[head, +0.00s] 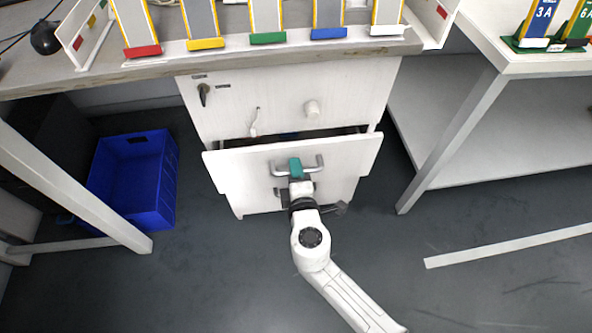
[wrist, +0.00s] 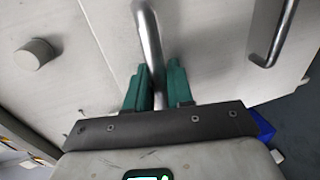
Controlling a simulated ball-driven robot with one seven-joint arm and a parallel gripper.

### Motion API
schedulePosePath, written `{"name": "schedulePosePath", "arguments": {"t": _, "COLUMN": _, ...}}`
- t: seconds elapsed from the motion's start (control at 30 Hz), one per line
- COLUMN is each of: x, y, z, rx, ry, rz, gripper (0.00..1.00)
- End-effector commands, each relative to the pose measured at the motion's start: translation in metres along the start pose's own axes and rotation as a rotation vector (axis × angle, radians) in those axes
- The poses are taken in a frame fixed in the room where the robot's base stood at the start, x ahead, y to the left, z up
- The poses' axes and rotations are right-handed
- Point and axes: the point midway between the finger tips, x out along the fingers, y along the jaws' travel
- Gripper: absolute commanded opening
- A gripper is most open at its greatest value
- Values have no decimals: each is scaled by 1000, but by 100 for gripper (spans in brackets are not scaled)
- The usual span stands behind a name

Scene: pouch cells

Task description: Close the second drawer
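The second drawer (head: 345,158) is a white front in the cabinet under the bench. It stands pulled out, with a dark gap along its top edge. Its metal handle (head: 318,166) runs across the front; in the wrist view the handle (wrist: 147,30) passes between my fingers. My gripper (head: 295,168) has green fingers, one on each side of the handle bar, and they appear to press on it. The fingers (wrist: 157,88) look close against the bar in the wrist view. The inside of the drawer is mostly hidden.
The top drawer (head: 275,95) above, with a round knob (head: 312,109) and a key, looks shut. Another handle (wrist: 283,35) is on the front below. A blue crate (head: 140,185) stands at the left. Table legs (head: 450,140) flank the clear floor.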

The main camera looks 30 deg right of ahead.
Motion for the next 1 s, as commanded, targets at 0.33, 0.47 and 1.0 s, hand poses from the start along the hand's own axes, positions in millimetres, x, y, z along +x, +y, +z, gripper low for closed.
{"name": "schedulePosePath", "arguments": {"t": 0.33, "x": 0, "y": -1, "z": 0, "rx": 0, "ry": 0, "rz": -1, "gripper": 0}}
{"name": "schedulePosePath", "arguments": {"t": 0.47, "x": 0, "y": -1, "z": 0, "rx": 0, "ry": 0, "rz": -1, "gripper": 0}}
{"name": "schedulePosePath", "arguments": {"t": 1.0, "x": 45, "y": 8, "z": 0, "rx": 0, "ry": 0, "rz": -2, "gripper": 0}}
